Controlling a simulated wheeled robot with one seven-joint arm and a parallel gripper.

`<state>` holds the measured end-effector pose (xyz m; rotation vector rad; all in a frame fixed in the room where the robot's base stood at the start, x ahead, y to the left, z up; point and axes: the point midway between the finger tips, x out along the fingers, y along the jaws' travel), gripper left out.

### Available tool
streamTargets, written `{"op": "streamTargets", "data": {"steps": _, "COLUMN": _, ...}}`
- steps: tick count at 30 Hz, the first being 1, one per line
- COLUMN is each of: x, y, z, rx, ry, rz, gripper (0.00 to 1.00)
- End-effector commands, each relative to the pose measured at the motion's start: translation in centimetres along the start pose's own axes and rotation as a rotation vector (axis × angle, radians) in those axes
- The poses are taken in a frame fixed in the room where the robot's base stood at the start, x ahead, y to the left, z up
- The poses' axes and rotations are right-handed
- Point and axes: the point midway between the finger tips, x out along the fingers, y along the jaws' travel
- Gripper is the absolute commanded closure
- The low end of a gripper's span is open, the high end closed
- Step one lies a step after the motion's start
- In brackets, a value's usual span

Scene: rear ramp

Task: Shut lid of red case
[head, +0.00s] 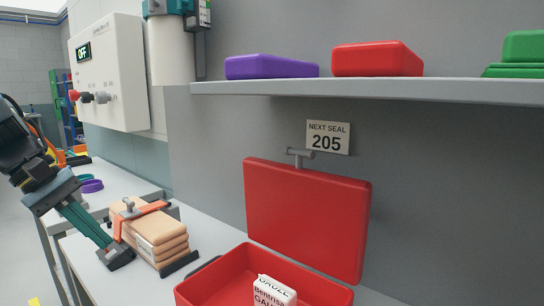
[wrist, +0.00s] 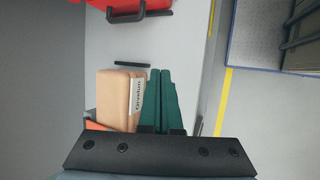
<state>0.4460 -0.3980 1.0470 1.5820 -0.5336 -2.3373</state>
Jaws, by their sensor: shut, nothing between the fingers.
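The red case (head: 225,283) stands open on the counter in the head view, and its lid (head: 306,222) is raised upright at the back. A white labelled box (head: 273,292) is inside the case. Part of the red case (wrist: 103,3) and its dark handle (wrist: 140,12) show at the top of the wrist view. My gripper (head: 119,256) is at the left, apart from the case, beside a stack of tan packs. Its green fingers show in the wrist view (wrist: 161,75), shut together and empty. The front of the case is cut off in the head view.
The tan packs (head: 152,233) with an orange strap stand between my gripper and the case. A grey shelf (head: 370,91) above the lid carries a purple case (head: 271,67) and a closed red case (head: 377,60). A sign (head: 328,137) hangs behind the lid.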

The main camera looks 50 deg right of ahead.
Motion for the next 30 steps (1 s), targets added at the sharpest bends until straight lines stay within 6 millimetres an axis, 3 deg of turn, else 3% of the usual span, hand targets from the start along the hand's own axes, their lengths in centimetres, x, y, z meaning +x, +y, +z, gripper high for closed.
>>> {"op": "streamTargets", "data": {"steps": 2, "x": 1.0, "y": 4.4, "z": 1.0, "rx": 0.041, "ry": -0.088, "rz": 0.069, "gripper": 1.00}}
{"op": "streamTargets", "data": {"steps": 6, "x": 1.5, "y": 13.9, "z": 5.1, "rx": 0.151, "ry": -0.299, "rz": 0.229, "gripper": 1.00}}
{"op": "streamTargets", "data": {"steps": 9, "x": 1.2, "y": 19.3, "z": 8.7, "rx": 0.244, "ry": -0.443, "rz": 0.324, "gripper": 1.00}}
{"op": "streamTargets", "data": {"steps": 12, "x": 0.6, "y": 22.7, "z": 11.6, "rx": 0.321, "ry": -0.551, "rz": 0.387, "gripper": 1.00}}
{"op": "streamTargets", "data": {"steps": 15, "x": 0.0, "y": 24.4, "z": 13.5, "rx": 0.368, "ry": -0.617, "rz": 0.423, "gripper": 1.00}}
{"op": "streamTargets", "data": {"steps": 20, "x": 0.1, "y": 25.4, "z": 14.9, "rx": 0.388, "ry": -0.647, "rz": 0.439, "gripper": 1.00}}
{"op": "streamTargets", "data": {"steps": 30, "x": 4.1, "y": 26.9, "z": 18.6, "rx": 0.386, "ry": -0.647, "rz": 0.435, "gripper": 1.00}}
